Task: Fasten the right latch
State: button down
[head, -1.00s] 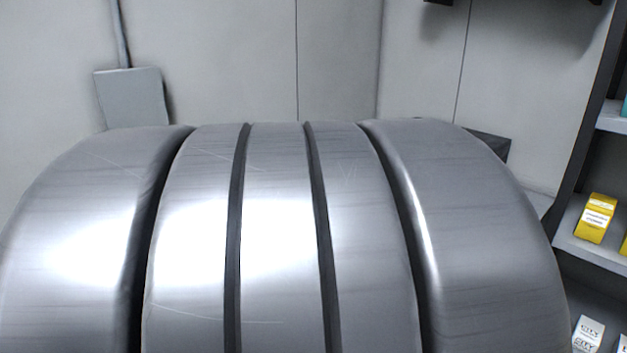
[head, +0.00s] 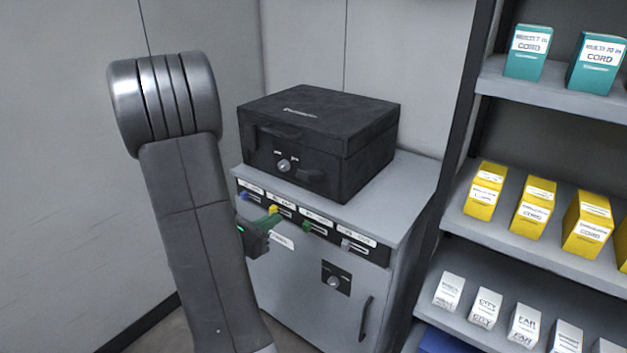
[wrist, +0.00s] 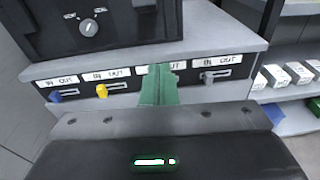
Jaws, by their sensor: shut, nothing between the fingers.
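A black case (head: 300,135) stands on a grey cabinet. Its front has a knob (head: 284,165), also in the wrist view (wrist: 88,27), and a dark latch-like piece (head: 311,176) to the knob's right. I cannot tell whether that piece is fastened. My gripper (head: 274,218) has green fingers, shut and empty, in front of the cabinet's labelled slider strip, below the case. In the wrist view the fingers (wrist: 158,70) cover part of the third slot from the left. Contact with the strip cannot be told.
The cabinet (head: 410,190) has blue (head: 245,196), yellow (head: 273,210), green (head: 306,225) and grey (head: 346,243) sliders. Below are a door knob (head: 333,282) and handle (head: 365,316). Shelves of boxes (head: 545,95) stand at the right; a wall is behind.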

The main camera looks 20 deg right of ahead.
aim_at(312, 175)
jog(key=shift+w+a+f+n+t, duration=0.15)
jog(key=shift+w+n+t, duration=0.15)
jog(key=shift+w+n, duration=0.15)
jog(key=w+d+r+p, duration=0.1)
jog(key=w+d+r, duration=0.1)
jog(key=w+d, duration=0.5)
jog(key=shift+d+r, duration=0.35)
jog(key=shift+d, duration=0.65)
jog(key=shift+r, duration=0.1)
jog(key=shift+r+y+p, duration=0.3)
jog(key=shift+p, duration=0.5)
